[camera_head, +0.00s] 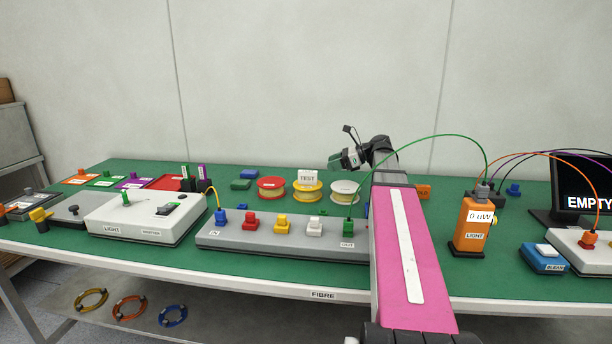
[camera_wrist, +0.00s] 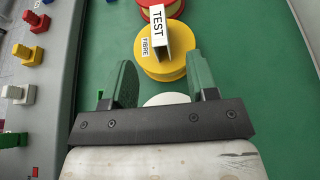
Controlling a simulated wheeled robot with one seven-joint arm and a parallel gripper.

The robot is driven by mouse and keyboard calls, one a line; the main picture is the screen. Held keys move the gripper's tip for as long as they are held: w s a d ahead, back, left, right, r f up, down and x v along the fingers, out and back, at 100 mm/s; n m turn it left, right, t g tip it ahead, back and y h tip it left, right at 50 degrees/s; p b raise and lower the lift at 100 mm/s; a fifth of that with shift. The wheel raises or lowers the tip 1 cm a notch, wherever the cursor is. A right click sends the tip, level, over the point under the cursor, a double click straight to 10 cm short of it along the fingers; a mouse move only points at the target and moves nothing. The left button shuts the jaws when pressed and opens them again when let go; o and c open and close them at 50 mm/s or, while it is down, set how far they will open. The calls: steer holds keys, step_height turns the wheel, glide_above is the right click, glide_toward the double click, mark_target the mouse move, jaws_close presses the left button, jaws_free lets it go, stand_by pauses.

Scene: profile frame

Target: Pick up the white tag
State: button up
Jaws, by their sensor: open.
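A white tag (camera_head: 308,176) marked TEST stands on top of the yellow spool (camera_head: 308,193) in the head view. In the wrist view the TEST tag (camera_wrist: 160,28) is near the top centre, above the yellow spool (camera_wrist: 160,62) with its small FIBRE label. My gripper (camera_head: 336,162) is above the bench, just right of the tag in the head view. In the wrist view the gripper (camera_wrist: 160,78) has its two green fingers apart with nothing held between them. The tag lies beyond the fingertips.
A red spool (camera_head: 271,188) and a white spool (camera_head: 344,191) flank the yellow one. A long grey panel (camera_head: 265,231) with coloured connectors is in front. An orange light meter (camera_head: 473,232) stands to the right. A green cable arcs from the panel to the meter, passing by my arm.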

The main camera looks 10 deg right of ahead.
mark_target(308, 172)
steer(key=x, duration=1)
steer(key=shift+s+a+f, duration=0.1)
steer(key=shift+a+f, duration=0.05)
steer(key=shift+a, duration=0.05)
steer(key=c, duration=1)
